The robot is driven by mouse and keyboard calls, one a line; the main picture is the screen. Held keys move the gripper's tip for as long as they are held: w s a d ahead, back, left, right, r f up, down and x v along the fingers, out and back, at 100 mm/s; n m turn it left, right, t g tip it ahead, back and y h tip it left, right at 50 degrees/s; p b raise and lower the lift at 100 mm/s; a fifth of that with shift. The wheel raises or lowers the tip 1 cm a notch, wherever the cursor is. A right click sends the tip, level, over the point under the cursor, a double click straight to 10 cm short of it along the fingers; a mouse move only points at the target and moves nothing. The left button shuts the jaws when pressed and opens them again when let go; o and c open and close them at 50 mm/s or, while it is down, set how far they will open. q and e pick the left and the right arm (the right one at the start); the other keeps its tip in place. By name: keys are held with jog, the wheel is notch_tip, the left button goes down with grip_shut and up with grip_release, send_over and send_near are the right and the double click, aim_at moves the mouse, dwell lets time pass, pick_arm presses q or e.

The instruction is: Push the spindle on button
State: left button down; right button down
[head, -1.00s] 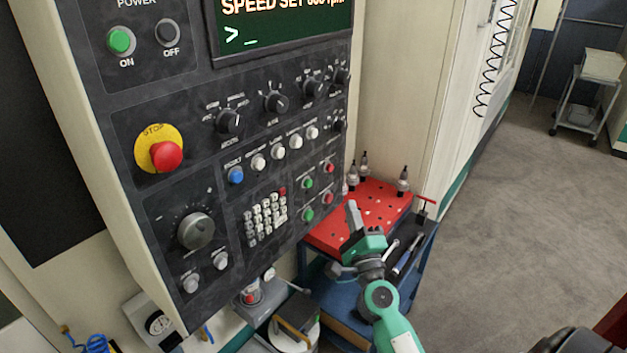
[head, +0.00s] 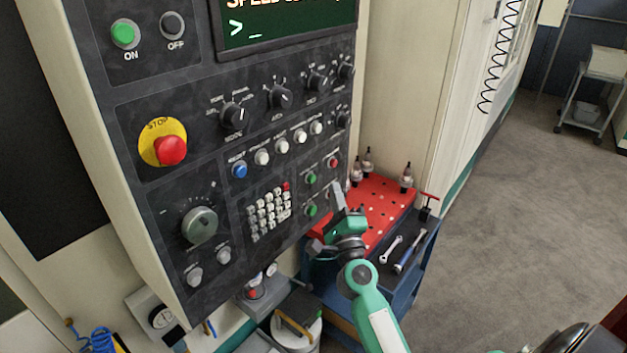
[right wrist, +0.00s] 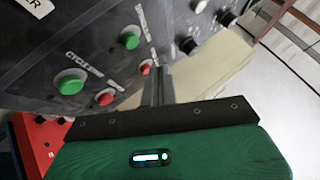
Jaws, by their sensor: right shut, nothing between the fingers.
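The dark control panel (head: 150,100) fills the left of the head view. It carries an upper green button (head: 311,179), a lower green button (head: 312,210) and an upper red button (head: 333,162). The right wrist view also shows the upper green button (right wrist: 130,38), the lower green button (right wrist: 69,82) and two red buttons. A label near the lower green one starts with "CYCLE"; I cannot read the upper one's label. My right gripper (head: 338,190) is shut and empty, its fingertips close to the panel's right edge, by the red buttons. Contact cannot be told. My left gripper is not in view.
A red-topped cart (head: 385,200) with tool holders and wrenches stands behind my right arm. A red stop button (head: 172,150), knobs, a keypad (head: 268,215) and a row of white and blue buttons crowd the panel. Open floor (head: 520,200) lies to the right.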

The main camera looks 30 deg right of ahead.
aim_at(312, 179)
jog(key=shift+w+a, duration=0.3)
jog(key=shift+w, duration=0.4)
jog(key=shift+w+a, duration=0.25)
jog(key=shift+w, duration=0.45)
dwell(1.0)
jog(key=shift+w+a, duration=0.2)
jog(key=shift+w, duration=0.2)
